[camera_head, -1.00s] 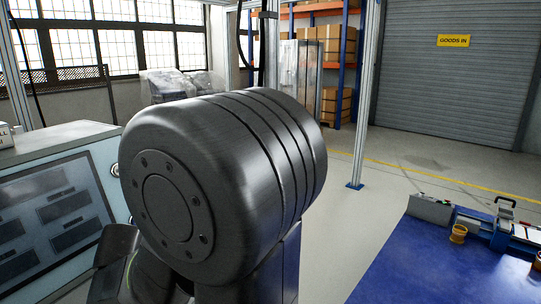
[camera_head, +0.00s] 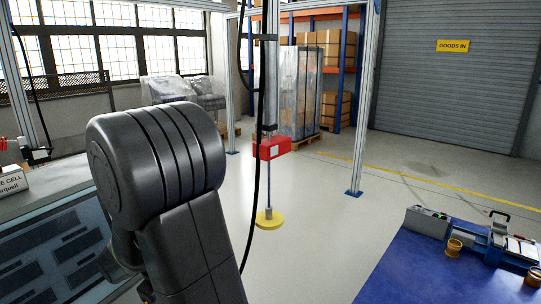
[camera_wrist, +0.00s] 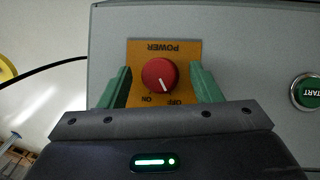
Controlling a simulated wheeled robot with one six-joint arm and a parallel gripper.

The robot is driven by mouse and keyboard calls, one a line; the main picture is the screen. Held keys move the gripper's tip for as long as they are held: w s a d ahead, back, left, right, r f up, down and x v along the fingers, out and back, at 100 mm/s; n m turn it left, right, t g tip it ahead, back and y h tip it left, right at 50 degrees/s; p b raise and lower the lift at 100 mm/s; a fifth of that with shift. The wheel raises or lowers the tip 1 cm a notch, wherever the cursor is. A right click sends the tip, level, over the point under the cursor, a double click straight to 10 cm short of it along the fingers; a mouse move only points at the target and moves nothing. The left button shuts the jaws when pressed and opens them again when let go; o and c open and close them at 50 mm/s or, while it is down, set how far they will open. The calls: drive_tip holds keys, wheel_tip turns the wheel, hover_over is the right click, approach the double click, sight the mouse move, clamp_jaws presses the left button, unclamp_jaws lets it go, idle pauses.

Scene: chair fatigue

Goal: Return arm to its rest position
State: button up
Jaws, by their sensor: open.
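My gripper (camera_wrist: 160,72) shows in the wrist view with its two green fingers open, one on each side of a red knob (camera_wrist: 158,72). I cannot tell how far the fingertips stand from the panel. The knob sits on an orange POWER plate (camera_wrist: 137,50), seen upside down; its white mark points down in the picture, between ON and OFF. In the head view, my dark arm stands at left centre in front of a control box with a screen (camera_head: 60,250). My gripper is hidden there.
A green START button (camera_wrist: 307,92) is at the right of the wrist view. In the head view, a rod with a red block (camera_head: 275,147) and yellow disc (camera_head: 269,220) hangs right of my arm. A blue table (camera_head: 400,265) with equipment stands at lower right.

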drive_tip(key=shift+w+r+m, duration=0.1)
drive_tip(key=shift+r+m, duration=0.3)
drive_tip(key=shift+s+a+r, duration=0.1)
drive_tip(key=shift+s+r, duration=0.1)
drive_tip(key=shift+r, duration=1.15)
drive_tip(key=shift+s+a+r, duration=0.1)
drive_tip(key=shift+s+r, duration=0.05)
drive_tip(key=shift+r, duration=1.2)
drive_tip(key=shift+d, duration=0.15)
